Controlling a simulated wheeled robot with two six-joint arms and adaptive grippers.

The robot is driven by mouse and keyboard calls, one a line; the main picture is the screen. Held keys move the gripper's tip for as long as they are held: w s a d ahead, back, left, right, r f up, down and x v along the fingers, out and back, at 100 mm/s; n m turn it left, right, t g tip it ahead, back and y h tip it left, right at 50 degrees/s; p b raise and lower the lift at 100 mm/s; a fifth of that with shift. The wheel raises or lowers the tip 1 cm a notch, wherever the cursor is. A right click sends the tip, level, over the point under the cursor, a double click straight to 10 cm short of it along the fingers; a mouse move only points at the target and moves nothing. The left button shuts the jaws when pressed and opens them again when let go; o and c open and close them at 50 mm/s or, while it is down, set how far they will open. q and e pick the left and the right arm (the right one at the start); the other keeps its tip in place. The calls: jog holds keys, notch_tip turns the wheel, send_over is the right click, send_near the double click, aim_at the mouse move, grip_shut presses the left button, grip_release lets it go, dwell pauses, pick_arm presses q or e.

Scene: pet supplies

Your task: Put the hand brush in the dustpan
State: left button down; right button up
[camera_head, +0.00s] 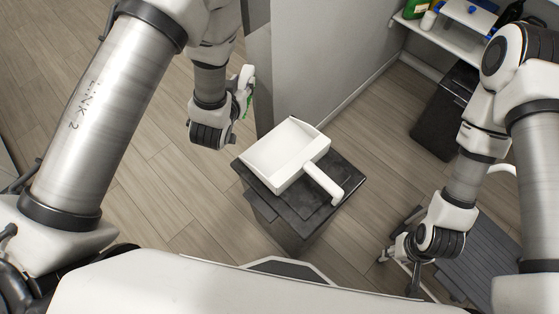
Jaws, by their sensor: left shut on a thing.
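The white dustpan (280,153) lies on top of a dark stand (347,172), its wide pan toward the upper left and its handle toward the lower right. The pan looks empty. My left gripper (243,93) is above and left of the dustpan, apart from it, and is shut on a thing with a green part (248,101). This is probably the hand brush, but most of it is hidden by the gripper. My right gripper (398,275) is low at the right, away from the dustpan, with its fingers spread and nothing visible between them.
A grey wall panel (305,60) stands just behind the dark stand. A white shelf (445,35) with bottles is at the upper right, with a black bin (445,115) below. A grey slatted surface (485,260) is near my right gripper. Wooden floor is clear at the left.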

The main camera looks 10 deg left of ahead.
pick_arm(q)
jog(key=s+d+f+m+g+h+b, duration=0.2)
jog(key=s+d+f+m+h+b, duration=0.2)
jog(key=d+f+m+h+b, duration=0.35)
jog(key=shift+g, duration=0.4)
jog(key=f+b, duration=0.1)
jog(key=f, duration=0.1)
jog(key=f+b, duration=0.1)
jog(key=f, duration=0.1)
jog(key=d+f+b, duration=0.1)
jog(key=f, duration=0.1)
jog(key=shift+s+d+f, duration=0.1)
jog(key=shift+f, duration=0.65)
pick_arm(e)
notch_tip(320, 180, down, 14)
jog(key=shift+r, duration=0.15)
pick_arm(q)
jog(key=c, duration=0.8)
grip_release()
jog(key=shift+f, duration=0.1)
